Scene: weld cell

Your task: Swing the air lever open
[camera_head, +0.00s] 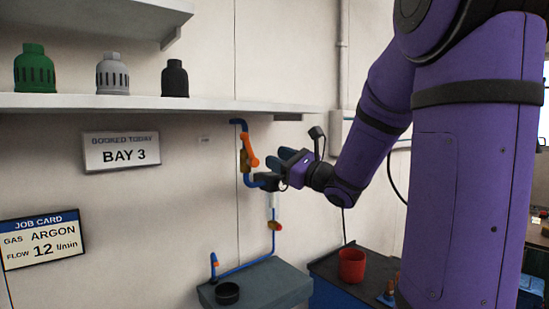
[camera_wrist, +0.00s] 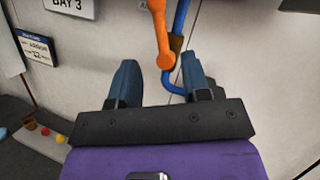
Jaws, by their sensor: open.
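The orange air lever (camera_head: 249,150) sits on a blue pipe (camera_head: 247,181) on the wall, below the shelf. It slants, nearly upright, with a brass-coloured valve body (camera_head: 244,161) beside it. In the wrist view the lever (camera_wrist: 159,30) hangs down from the top edge, its rounded lower end between the lines of my two fingers. My gripper (camera_head: 274,168) is open and empty, just right of and below the lever in the head view. Its blue fingers also show in the wrist view (camera_wrist: 160,78). I cannot tell whether a finger touches the lever or pipe.
The shelf (camera_head: 150,104) juts out above the lever, with green, grey and black caps on it. Below are a grey bench (camera_head: 270,283) with a black cup (camera_head: 227,293), and a red cup (camera_head: 352,265). Signs hang on the wall at left.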

